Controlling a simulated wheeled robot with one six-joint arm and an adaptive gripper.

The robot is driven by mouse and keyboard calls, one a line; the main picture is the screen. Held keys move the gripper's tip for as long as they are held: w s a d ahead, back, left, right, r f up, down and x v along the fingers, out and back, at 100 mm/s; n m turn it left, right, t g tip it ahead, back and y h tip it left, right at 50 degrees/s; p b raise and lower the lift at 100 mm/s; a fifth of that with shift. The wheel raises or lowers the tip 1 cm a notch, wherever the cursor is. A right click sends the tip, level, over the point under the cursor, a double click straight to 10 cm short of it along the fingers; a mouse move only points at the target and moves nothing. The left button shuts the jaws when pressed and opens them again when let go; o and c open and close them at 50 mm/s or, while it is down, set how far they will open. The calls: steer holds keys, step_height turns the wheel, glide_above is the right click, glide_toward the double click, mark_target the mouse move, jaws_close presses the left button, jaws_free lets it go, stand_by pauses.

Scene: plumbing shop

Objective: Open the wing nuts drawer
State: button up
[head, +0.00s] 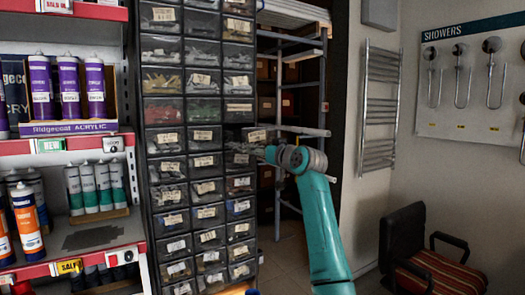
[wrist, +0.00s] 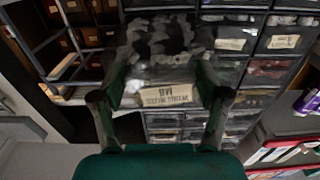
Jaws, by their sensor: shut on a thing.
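The wing nuts drawer (wrist: 166,97) is in the middle of the wrist view, its label upside down and reading "WING NUTS M8". It is partly pulled out of the cabinet, and grey metal pieces show inside it. My gripper (wrist: 160,105) is shut on this drawer, one finger at each side of its front. In the head view, my gripper (head: 258,153) is at the right column of the drawer cabinet (head: 194,148). There the drawer (head: 257,135) juts out past the neighbouring fronts, partly hidden by my gripper.
Closed drawers surround the pulled one. A metal rack (head: 300,90) stands just right of the cabinet. Red shelves with tubes (head: 68,86) are on the left. A chair (head: 430,255) stands at the lower right. Some floor shows between cabinet and chair.

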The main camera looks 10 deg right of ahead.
steer(key=o, duration=1.7)
steer(key=v, duration=1.2)
